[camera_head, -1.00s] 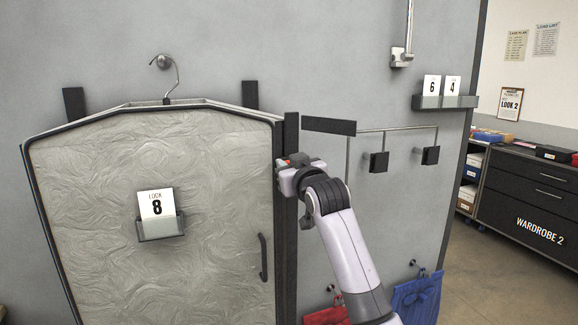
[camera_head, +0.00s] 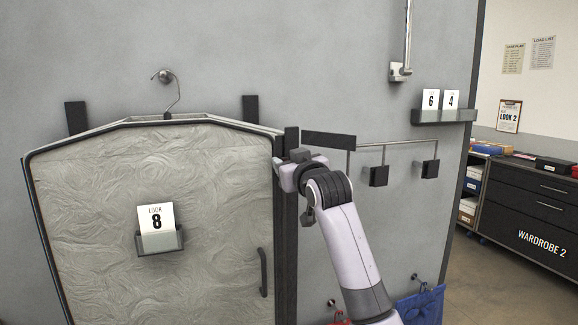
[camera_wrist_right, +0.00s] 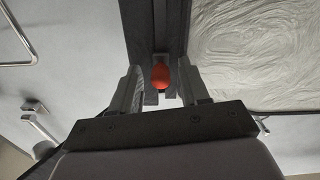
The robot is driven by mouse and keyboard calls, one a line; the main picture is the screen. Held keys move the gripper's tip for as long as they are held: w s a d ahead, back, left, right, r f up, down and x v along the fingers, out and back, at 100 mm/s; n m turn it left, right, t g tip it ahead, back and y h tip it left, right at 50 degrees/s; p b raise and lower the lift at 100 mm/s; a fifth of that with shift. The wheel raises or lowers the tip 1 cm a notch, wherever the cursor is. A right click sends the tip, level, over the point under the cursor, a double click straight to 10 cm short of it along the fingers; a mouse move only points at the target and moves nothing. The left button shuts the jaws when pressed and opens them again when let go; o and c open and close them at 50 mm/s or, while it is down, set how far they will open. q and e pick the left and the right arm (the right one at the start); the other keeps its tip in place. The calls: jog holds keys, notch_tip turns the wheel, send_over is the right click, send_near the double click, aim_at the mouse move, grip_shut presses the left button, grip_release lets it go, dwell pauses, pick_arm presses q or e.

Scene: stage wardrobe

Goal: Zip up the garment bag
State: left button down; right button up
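The garment bag (camera_head: 95,200) is a pale, wrinkled panel with a dark edge. It hangs from a hook (camera_head: 176,90) on the grey wall. A dark vertical strip (camera_head: 287,235) runs down its right side. My right gripper (camera_head: 288,168) is at the upper part of this strip. In the right wrist view, an orange-red zip pull (camera_wrist_right: 160,76) sits on the dark strip (camera_wrist_right: 158,25), between the two spread fingers (camera_wrist_right: 160,88). I see a gap on each side of the pull. In the head view my gripper hides it. My left gripper is out of view.
A "LOOK 8" card holder (camera_head: 160,241) and a dark handle (camera_head: 263,272) stand out from the bag front. Right of my arm are a rail with dark square blocks (camera_head: 378,176), a card tray (camera_head: 445,116) and a blue cloth bag (camera_head: 420,306).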

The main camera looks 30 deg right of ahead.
jog(key=shift+f, duration=0.1)
jog(key=shift+s+a, duration=0.15)
jog(key=shift+s, duration=0.2)
jog(key=b+v, duration=0.1)
jog(key=v, duration=0.5)
jog(key=shift+s+b, duration=0.2)
jog(key=shift+b, duration=0.15)
jog(key=s+a+f+n+g+y, duration=0.15)
jog(key=a+f, duration=0.25)
jog(key=f, duration=1)
jog(key=s+a+f+n+g+y, duration=0.15)
jog(key=a+f, duration=0.25)
jog(key=f, duration=1)
jog(key=s+a+f+g+y, duration=0.1)
jog(key=s+a+f, duration=0.3)
jog(key=s+f, duration=0.7)
jog(key=s+a+f+g+y, duration=0.2)
jog(key=s+a+f, duration=0.3)
jog(key=s+f, duration=0.6)
jog(key=shift+s+a+f+g+y, duration=0.3)
jog(key=shift+s+g, duration=0.2)
jog(key=shift+s, duration=0.65)
